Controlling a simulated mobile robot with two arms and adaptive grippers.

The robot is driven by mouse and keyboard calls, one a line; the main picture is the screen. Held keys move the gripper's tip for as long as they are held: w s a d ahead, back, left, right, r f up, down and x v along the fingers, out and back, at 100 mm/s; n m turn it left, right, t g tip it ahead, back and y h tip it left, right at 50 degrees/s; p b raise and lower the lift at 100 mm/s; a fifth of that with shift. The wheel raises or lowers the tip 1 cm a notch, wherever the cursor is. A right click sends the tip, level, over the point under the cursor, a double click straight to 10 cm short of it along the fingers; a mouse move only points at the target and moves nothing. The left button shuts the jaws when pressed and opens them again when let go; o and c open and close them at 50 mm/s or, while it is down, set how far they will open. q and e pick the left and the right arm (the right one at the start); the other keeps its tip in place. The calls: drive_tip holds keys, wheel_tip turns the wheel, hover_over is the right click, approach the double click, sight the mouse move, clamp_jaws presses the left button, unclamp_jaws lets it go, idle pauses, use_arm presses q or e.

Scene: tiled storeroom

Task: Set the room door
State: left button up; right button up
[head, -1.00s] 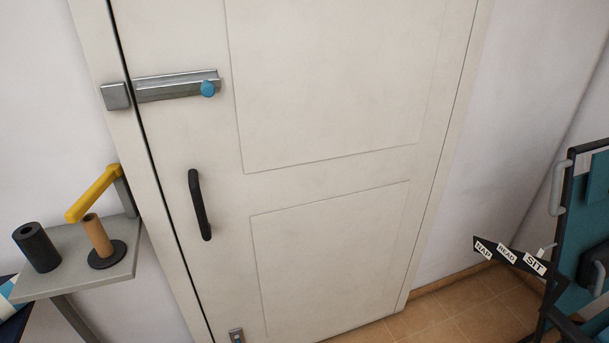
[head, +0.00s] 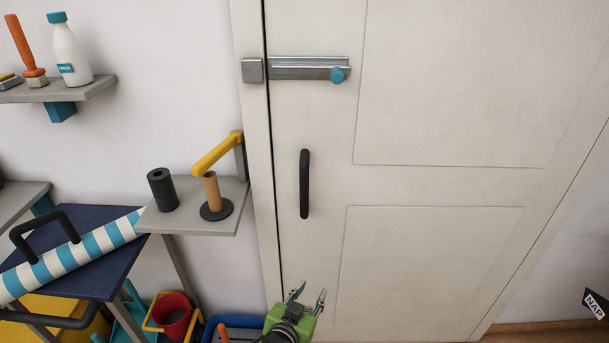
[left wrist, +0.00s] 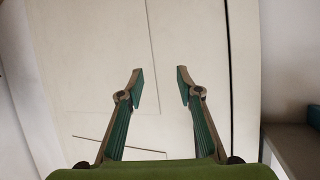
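The white room door (head: 440,185) fills the right half of the head view and looks closed against its frame. A black vertical handle (head: 305,184) sits near its left edge. Above it is a metal slide bolt (head: 300,68) with a blue knob (head: 338,75); a metal keeper block (head: 252,70) is on the frame. My left gripper (head: 307,294) is open and empty, low in front of the door and below the handle. In the left wrist view its fingers (left wrist: 158,88) are apart, with the door panel (left wrist: 158,45) beyond. My right gripper is not in view.
Left of the door, a grey shelf (head: 190,224) holds a black cylinder (head: 162,190) and a wooden peg (head: 212,188). A dark blue table (head: 75,215) with a striped roll, and bins, crowd the lower left.

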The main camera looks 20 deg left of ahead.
use_arm(q)
wheel_tip(320, 180, up, 15)
drive_tip(key=w+a+n+t+y, duration=0.1)
drive_tip(key=w+a+t, duration=0.1)
drive_tip(key=a+t, duration=0.1)
drive_tip(key=n+t+y, duration=0.1)
drive_tip(key=t+y, duration=0.1)
approach(303, 179)
drive_tip(key=w, duration=0.3)
drive_tip(key=w+a+p, duration=0.1)
drive_tip(key=w, duration=0.3)
drive_tip(key=w+a+p, duration=0.1)
drive_tip(key=w, duration=0.3)
drive_tip(key=shift+r, duration=0.15)
drive_tip(key=shift+s, duration=0.1)
clamp_jaws()
